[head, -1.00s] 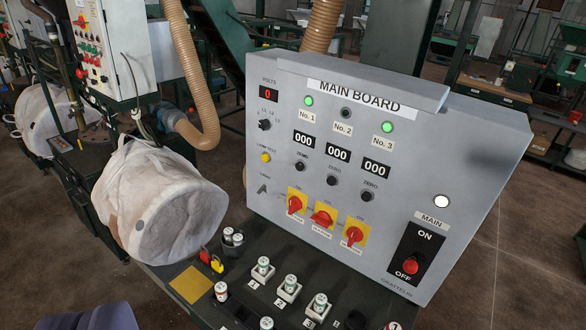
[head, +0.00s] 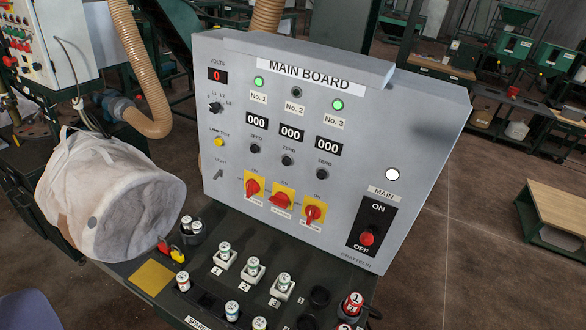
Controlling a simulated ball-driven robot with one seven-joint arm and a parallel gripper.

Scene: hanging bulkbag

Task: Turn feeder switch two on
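The grey main board (head: 330,215) stands tilted on a dark bench. Low on it are three red rotary switches on yellow plates. The middle one, feeder switch two (head: 281,200), has its handle lying nearly crosswise. Switch one (head: 252,187) and switch three (head: 313,213) have handles more upright. The No. 2 lamp (head: 296,92) is dark. The No. 1 lamp (head: 259,81) and No. 3 lamp (head: 337,104) glow green. My gripper is not in view, and nothing touches the switches.
The main switch (head: 371,227) has a red knob near OFF, under a white lamp (head: 392,174). Fuse holders (head: 254,268) stand on the bench before the board. A hanging white bag (head: 110,195) is close at left.

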